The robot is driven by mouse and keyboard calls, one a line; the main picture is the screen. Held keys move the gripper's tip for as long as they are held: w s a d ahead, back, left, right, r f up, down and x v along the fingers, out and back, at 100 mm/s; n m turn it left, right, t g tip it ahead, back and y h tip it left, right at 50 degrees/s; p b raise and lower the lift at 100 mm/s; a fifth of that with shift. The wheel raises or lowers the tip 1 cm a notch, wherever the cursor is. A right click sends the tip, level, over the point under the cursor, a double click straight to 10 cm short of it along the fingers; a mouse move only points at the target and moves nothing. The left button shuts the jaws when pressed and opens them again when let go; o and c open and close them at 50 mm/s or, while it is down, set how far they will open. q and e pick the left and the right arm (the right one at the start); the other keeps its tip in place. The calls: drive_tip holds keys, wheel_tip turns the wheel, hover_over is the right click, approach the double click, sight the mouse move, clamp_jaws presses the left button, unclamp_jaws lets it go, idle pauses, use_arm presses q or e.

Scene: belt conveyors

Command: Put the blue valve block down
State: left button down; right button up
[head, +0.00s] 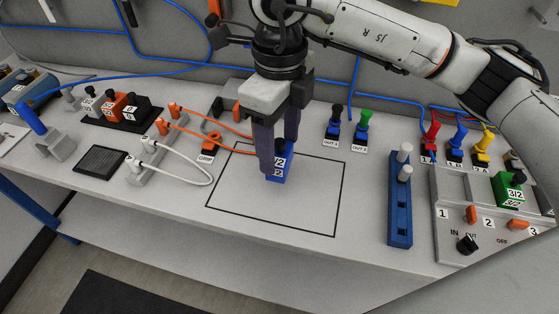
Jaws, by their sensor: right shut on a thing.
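The blue valve block (278,174) has a dark knob on top and a partly hidden white label ending in 2. My right gripper (278,153) points down with its fingers shut on it. The block is upright, inside the black-outlined rectangle (340,190) on the light worktop, near its upper middle. I cannot tell whether its underside touches the worktop. The gripper's near finger hides its left side. My left gripper is not in view.
Orange hoses (228,128) and a white hose (211,176) run just left of the outline. A blue rack (400,213) with white pegs stands to its right, and a grey panel (452,228) with a green block (509,191) is further right. The outline's lower part is clear.

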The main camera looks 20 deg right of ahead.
sight(279, 159)
wheel_tip(279, 159, down, 4)
drive_tip(key=shift+f, duration=0.35)
drive_tip(key=shift+f, duration=0.2)
drive_tip(key=o, duration=1.2)
drive_tip(key=shift+r, duration=0.4)
wheel_tip(279, 159, up, 12)
drive_tip(key=shift+f+b, duration=0.15)
drive_tip(key=shift+b, duration=0.3)
